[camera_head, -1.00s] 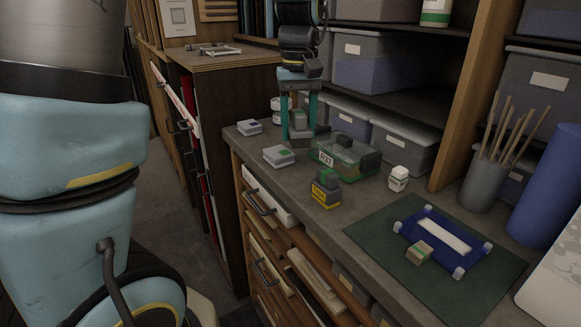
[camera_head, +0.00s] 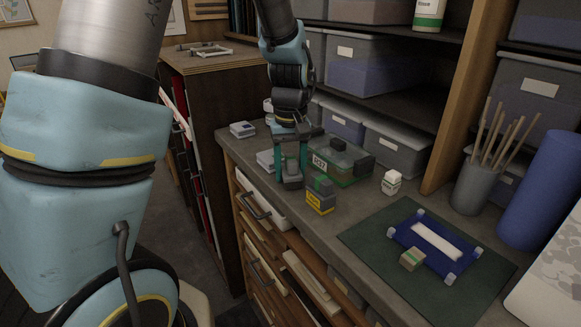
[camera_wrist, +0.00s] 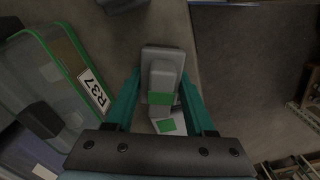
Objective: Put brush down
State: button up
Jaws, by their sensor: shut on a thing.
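My gripper (camera_head: 290,160) is at the near-left part of the counter, left of the green-edged clear box labelled R37 (camera_head: 338,160). Its teal fingers, also in the wrist view (camera_wrist: 158,92), are shut on a grey blocky thing with a green band (camera_wrist: 162,82). This seems to be the brush; it shows between the fingers in the head view too (camera_head: 291,174). It has a wider grey plate at one end. Whether it touches the counter I cannot tell. A white box with a green patch (camera_wrist: 170,126) lies beyond it, partly hidden.
Another white box (camera_head: 242,129) lies behind left. A white jar (camera_head: 391,182), green mat (camera_head: 375,246), blue frame (camera_head: 408,229) and cup of sticks (camera_head: 472,190) are to the right. Shelf bins (camera_head: 398,141) line the back.

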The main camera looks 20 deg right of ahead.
aim_at(290, 157)
jog(key=o, duration=1.2)
jog(key=shift+f, duration=0.15)
notch_tip(290, 157, up, 12)
jog(key=shift+r+b, duration=0.2)
jog(key=shift+b, duration=0.95)
jog(key=shift+t, duration=0.8)
jog(key=s+a+f, duration=0.1)
jog(key=a+f, duration=0.2)
jog(key=a, duration=0.5)
jog(key=s+a+f, duration=0.1)
jog(key=a+f, duration=0.3)
jog(key=a, duration=0.4)
jog(key=s+a+f, duration=0.1)
jog(key=a+f, duration=0.3)
jog(key=a, duration=0.5)
jog(key=shift+s+f, duration=0.1)
jog(key=shift+s, duration=0.3)
